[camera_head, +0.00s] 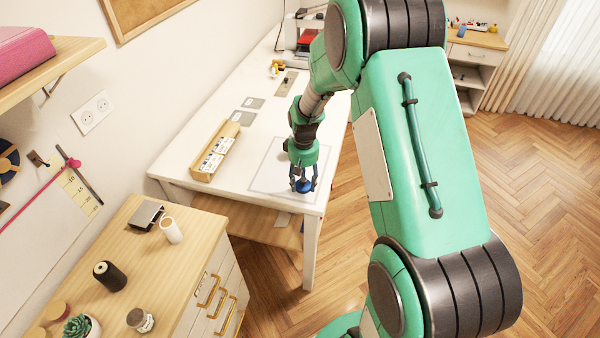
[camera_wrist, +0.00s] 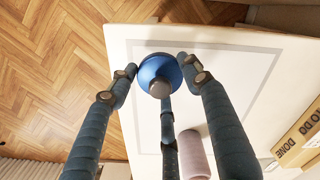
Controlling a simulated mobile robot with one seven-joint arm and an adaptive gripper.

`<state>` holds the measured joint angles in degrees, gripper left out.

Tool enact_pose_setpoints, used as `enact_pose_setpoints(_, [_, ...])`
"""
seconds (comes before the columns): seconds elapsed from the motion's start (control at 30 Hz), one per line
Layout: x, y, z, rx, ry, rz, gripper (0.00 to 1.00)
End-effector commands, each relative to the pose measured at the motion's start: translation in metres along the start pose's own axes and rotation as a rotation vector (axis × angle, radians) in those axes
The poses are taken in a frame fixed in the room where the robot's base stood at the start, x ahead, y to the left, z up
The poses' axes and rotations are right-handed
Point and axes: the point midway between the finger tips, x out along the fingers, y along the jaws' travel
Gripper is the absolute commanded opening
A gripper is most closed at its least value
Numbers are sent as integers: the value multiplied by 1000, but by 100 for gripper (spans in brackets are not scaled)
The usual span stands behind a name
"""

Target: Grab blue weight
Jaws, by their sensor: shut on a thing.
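The blue weight (camera_wrist: 154,68) is a round blue disc with a grey knob on top, seen from above in the wrist view. In the head view the blue weight (camera_head: 304,186) is a small blue shape under my gripper, near the front right corner of the white table (camera_head: 230,158). My gripper (camera_wrist: 156,78) is shut on it, with its dark fingertips around the disc's edge. In the head view my gripper (camera_head: 303,180) points down. I cannot tell whether the weight touches the table.
A pink cylinder (camera_wrist: 194,155) stands or lies close to the fingers.

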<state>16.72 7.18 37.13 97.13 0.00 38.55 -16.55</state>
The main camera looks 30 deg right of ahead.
Motion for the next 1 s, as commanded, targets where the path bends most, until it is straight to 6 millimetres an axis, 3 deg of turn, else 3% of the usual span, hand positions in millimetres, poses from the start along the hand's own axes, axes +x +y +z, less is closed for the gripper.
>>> enact_pose_setpoints(0.2, [-5, -11, 38, 0, 1, 0, 9])
enact_pose_setpoints(0.5, [-7, -20, 70, 0, 0, 0, 9])
enact_pose_setpoints(1.0, [-8, -22, 77, 0, 1, 0, 9])
